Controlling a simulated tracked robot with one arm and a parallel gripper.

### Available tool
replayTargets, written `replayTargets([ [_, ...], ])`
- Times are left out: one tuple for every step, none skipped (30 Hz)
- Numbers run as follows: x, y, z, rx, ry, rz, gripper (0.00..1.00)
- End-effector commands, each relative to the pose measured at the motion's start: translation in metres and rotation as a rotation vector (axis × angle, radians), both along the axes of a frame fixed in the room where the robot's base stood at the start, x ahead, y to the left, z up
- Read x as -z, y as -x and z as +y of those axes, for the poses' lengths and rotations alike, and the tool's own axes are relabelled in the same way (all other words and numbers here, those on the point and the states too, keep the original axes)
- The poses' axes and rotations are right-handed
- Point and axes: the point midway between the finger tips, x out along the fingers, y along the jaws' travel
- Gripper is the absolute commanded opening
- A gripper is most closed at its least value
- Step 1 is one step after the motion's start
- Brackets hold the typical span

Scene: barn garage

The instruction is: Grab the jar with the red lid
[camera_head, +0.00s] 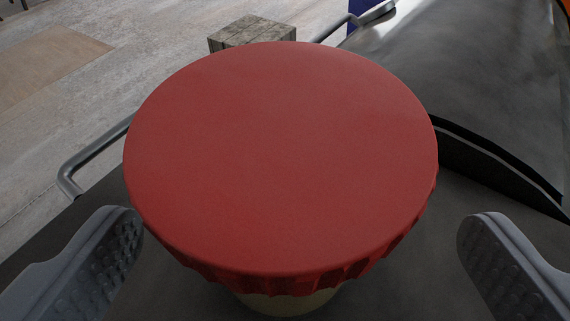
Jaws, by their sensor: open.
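The jar's red lid (282,160) is large and round and fills the middle of the view, seen from above. A sliver of the pale jar body (288,302) shows under the lid's crimped front edge; the rest of the body is hidden beneath the lid. The jar looks upright on a dark surface. My gripper (298,235) is open, with one grey ridged finger at the lower left and one at the lower right. The lid lies ahead of and between the fingers. I see a gap on the right; the left finger overlaps close to the lid's edge in the picture.
The dark grey surface (420,260) under the jar has a metal tube handle (95,155) at its left edge. A dark sheet-like object (470,85) with a black edge is at the right. A wooden block (250,32) stands behind on the light plank floor (150,60).

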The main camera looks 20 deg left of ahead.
Motion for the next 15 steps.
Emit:
replayTargets([
  [0.001, -0.002, 0.000, 0.000, 0.000, 0.000, 1.00],
  [0.001, -0.002, 0.001, 0.000, 0.000, -0.001, 1.00],
  [0.001, -0.004, 0.001, 0.000, -0.001, -0.001, 1.00],
  [0.001, -0.005, 0.001, 0.000, -0.001, -0.001, 1.00],
  [0.001, -0.006, 0.002, 0.000, -0.001, -0.002, 1.00],
  [0.001, -0.009, 0.003, 0.000, -0.001, -0.002, 1.00],
  [0.002, -0.011, 0.004, 0.000, -0.001, -0.003, 1.00],
  [0.002, -0.013, 0.006, 0.000, 0.000, -0.003, 1.00],
  [0.003, -0.017, 0.007, -0.001, 0.001, -0.004, 1.00],
  [0.004, -0.020, 0.009, -0.001, 0.001, -0.004, 1.00],
  [0.005, -0.023, 0.010, -0.001, 0.001, -0.003, 1.00],
  [0.007, -0.027, 0.012, 0.000, 0.000, -0.002, 1.00],
  [0.009, -0.030, 0.013, 0.000, 0.000, -0.001, 1.00],
  [0.011, -0.034, 0.013, 0.001, -0.001, -0.001, 1.00],
  [0.012, -0.038, 0.014, 0.001, -0.001, -0.001, 1.00],
])
